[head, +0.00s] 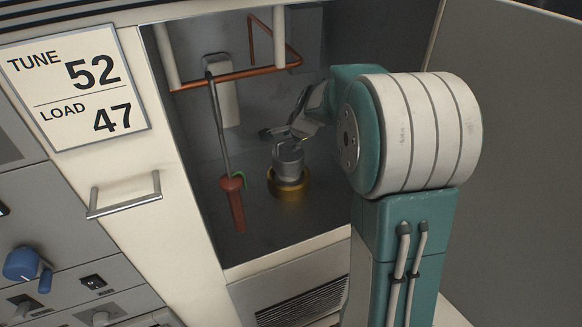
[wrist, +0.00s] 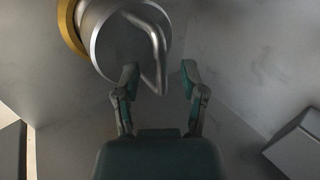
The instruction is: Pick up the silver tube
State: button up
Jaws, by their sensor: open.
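The silver tube (head: 289,163) stands upright in a brass-coloured ring (head: 288,190) on the floor of the open cabinet. In the wrist view, the tube's round top (wrist: 112,52) is at upper left, with a bent metal handle (wrist: 157,50) on it. Part of the brass ring (wrist: 70,28) shows at its left. My gripper (head: 283,134) is open just above the tube in the head view. In the wrist view, my gripper (wrist: 159,68) has its fingers apart, with the handle's end between them in the picture. I cannot tell whether they touch it.
The cabinet's front frame (head: 185,150) bounds the left, and a grey panel (head: 510,130) stands at right.

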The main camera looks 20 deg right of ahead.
jog(key=shift+w+a+f, duration=0.25)
jog(key=shift+a+f, duration=0.05)
jog(key=shift+a, duration=0.45)
jog(key=shift+d, duration=0.2)
jog(key=c, duration=0.6)
jog(key=shift+d, duration=0.35)
grip_shut()
jog(key=shift+r, duration=0.1)
jog(key=shift+a, duration=0.15)
